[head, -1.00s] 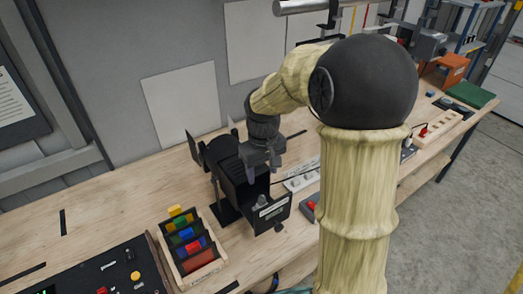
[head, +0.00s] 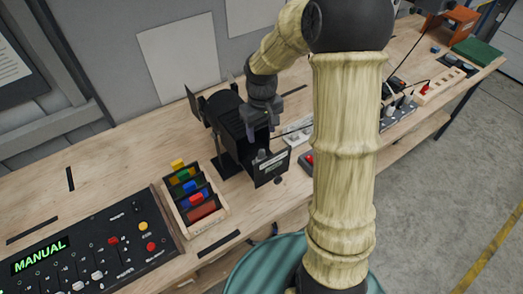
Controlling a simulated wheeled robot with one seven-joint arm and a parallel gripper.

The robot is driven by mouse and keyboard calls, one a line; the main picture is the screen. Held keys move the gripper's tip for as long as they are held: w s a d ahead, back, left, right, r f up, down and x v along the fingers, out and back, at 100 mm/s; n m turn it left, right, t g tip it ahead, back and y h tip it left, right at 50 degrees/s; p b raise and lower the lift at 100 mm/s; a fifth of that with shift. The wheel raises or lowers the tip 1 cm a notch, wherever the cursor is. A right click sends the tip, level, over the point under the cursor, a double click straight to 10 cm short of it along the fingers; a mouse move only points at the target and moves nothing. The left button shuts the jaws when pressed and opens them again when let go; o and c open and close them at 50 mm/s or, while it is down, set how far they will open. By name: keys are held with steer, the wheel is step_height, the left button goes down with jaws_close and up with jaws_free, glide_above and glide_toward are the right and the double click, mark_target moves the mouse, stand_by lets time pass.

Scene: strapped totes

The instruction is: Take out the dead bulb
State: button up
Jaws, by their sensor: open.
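A black lamp housing (head: 228,112) stands on the wooden bench, with flaps at its left end and a labelled black panel (head: 271,168) hanging open at its right end. A small grey piece (head: 262,155) shows at the top of that panel; I cannot tell whether it is the bulb. No bulb can be made out for certain inside the housing. My gripper (head: 266,122) is open, pointing down at the housing's open right end. My wrist and fingers cover part of the opening, and I cannot tell whether they touch anything.
A wooden rack (head: 196,203) with several coloured pieces stands in front of the lamp. A black control panel (head: 95,250) reading MANUAL lies at the left. A power strip (head: 292,133) and a red-buttoned box (head: 307,160) are right of the lamp. The bench behind the rack is largely clear.

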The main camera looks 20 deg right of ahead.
mark_target(261, 150)
step_height(261, 150, down, 12)
steer(key=p, duration=0.2)
steer(key=shift+p, duration=0.4)
steer(key=shift+c, duration=0.4)
steer(key=c, duration=1.1)
steer(key=shift+r+p, duration=1.9)
steer(key=shift+r, duration=0.65)
